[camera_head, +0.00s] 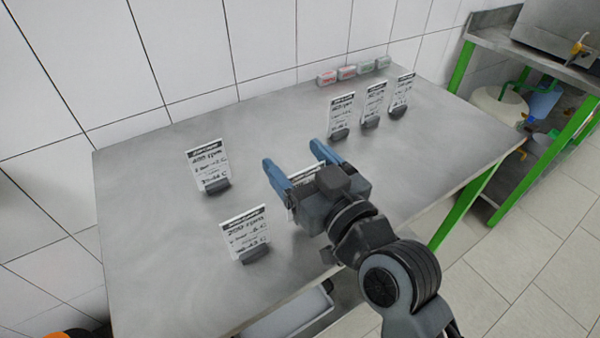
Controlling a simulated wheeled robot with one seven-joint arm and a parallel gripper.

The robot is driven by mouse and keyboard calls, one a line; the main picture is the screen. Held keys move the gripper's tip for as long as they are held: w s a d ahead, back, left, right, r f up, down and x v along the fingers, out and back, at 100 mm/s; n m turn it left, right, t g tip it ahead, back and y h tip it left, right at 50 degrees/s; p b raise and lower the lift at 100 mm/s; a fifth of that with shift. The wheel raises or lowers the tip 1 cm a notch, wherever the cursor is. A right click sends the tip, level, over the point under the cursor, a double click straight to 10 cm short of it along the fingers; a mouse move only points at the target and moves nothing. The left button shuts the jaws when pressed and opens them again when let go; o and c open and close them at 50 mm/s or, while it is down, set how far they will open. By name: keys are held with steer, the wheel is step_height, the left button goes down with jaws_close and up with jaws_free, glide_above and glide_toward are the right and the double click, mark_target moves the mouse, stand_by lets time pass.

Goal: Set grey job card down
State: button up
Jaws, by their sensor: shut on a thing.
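My gripper (292,157) is above the steel table, its two blue fingers pointing toward the back wall. It is shut on a white card (293,207) with a dark header, taken as the grey job card. Only strips of this card show; the gripper hides the rest and its base. I cannot tell whether its lower edge touches the table.
Two upright cards in dark holders stand at left, one farther back (207,165) and one nearer (244,232). Three more (374,103) stand at back right. Small red and green blocks (346,73) line the wall. The steel table (160,250) has bare room at left and right.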

steer(key=shift+f, duration=1.55)
steer(key=shift+f, duration=0.1)
steer(key=o, duration=1.3)
steer(key=shift+c, duration=0.2)
steer(key=shift+s+d, duration=0.1)
steer(key=shift+d, duration=0.05)
steer(key=b+v, duration=0.3)
steer(key=v, duration=0.8)
steer(key=shift+s+d, duration=0.2)
steer(key=shift+s, duration=0.05)
